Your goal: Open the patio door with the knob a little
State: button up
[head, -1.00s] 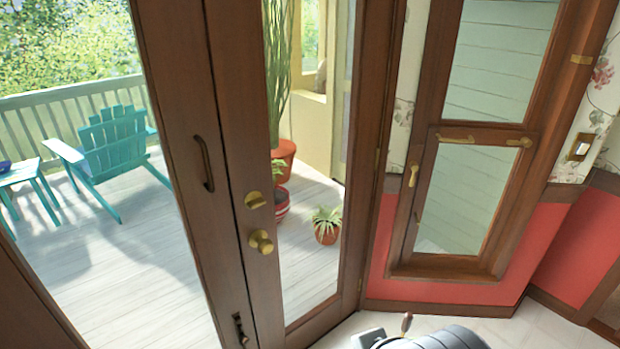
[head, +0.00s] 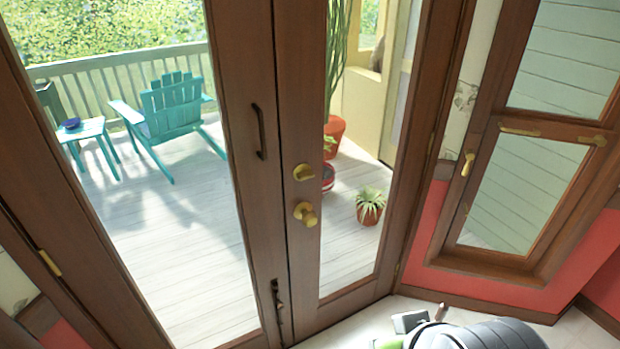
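The patio door is a pair of brown wooden leaves with tall glass panes. Its right leaf (head: 298,112) carries a round brass knob (head: 305,214) on its left edge, with a brass deadbolt (head: 304,172) just above. The left leaf (head: 246,80) has a dark pull handle (head: 259,132) and meets the right leaf along a seam; both look shut. A grey rounded part of my arm shows at the bottom edge, right of the door. My gripper's fingertips cannot be made out, and nothing of mine touches the knob.
A dark bolt (head: 278,298) sits low at the seam. To the right is a wood-framed window (head: 480,150) with brass latches, above a red lower wall (head: 435,215). Pale floor (head: 350,325) shows below. Outside are a teal chair (head: 175,108), a small table (head: 85,132) and potted plants (head: 370,210).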

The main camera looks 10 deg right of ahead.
aim_at(300, 33)
jog(key=i+u, duration=0.2)
jog(key=u, duration=0.2)
jog(key=i+u, duration=0.2)
jog(key=u, duration=0.2)
jog(key=i+l+u, duration=0.1)
jog(key=u, duration=0.3)
jog(key=i, duration=0.05)
